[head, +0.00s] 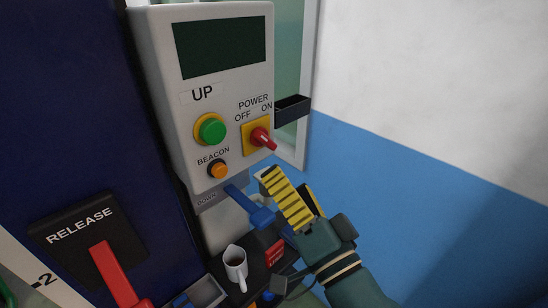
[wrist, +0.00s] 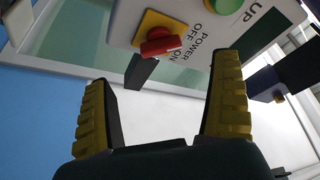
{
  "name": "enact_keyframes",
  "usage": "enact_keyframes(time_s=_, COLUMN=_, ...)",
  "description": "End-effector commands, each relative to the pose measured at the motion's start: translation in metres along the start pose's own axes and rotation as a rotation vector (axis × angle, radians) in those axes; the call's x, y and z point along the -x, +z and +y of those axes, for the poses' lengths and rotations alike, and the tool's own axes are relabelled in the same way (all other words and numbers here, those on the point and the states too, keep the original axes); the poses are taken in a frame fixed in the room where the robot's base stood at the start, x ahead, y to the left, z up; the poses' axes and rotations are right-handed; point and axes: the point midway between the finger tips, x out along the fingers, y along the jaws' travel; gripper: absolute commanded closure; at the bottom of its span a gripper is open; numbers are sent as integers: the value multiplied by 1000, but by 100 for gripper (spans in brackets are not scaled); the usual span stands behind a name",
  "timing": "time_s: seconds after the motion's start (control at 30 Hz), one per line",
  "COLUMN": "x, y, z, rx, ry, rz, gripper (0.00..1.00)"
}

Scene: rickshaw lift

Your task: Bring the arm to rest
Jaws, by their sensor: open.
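My gripper (head: 292,199) has yellow ribbed fingers and a dark green body. In the head view it is in front of and below the control panel (head: 188,68), to the lower right of the red power switch (head: 261,138). In the wrist view the fingers (wrist: 164,105) stand wide apart with nothing between them. The red switch (wrist: 160,42) on its yellow plate lies beyond the fingertips, apart from them. The green UP button (head: 212,130) and orange BEACON button (head: 217,170) are on the panel.
A blue lever (head: 250,208) marked DOWN sticks out below the panel, close to my fingers. A red RELEASE lever (head: 113,274) is at lower left. A black bracket (head: 292,110) juts out right of the panel. Right is open.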

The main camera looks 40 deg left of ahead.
Motion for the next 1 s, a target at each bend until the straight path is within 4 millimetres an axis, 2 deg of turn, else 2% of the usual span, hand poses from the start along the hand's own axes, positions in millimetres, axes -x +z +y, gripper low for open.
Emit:
enact_keyframes(time_s=0.03, x=8, y=-1, z=0, rx=2, ry=3, rz=2, gripper=6)
enact_keyframes(time_s=0.17, x=16, y=0, z=0, rx=1, ry=1, rz=1, gripper=6)
enact_keyframes(time_s=0.7, x=16, y=0, z=0, rx=1, ry=0, rz=0, gripper=6)
enact_keyframes(time_s=0.8, x=20, y=-8, z=2, rx=20, ry=8, rz=13, gripper=6)
enact_keyframes(time_s=0.87, x=30, y=-18, z=7, rx=91, ry=64, rz=45, gripper=6)
enact_keyframes(time_s=1.0, x=73, y=-59, z=17, rx=374, ry=308, rz=184, gripper=6)
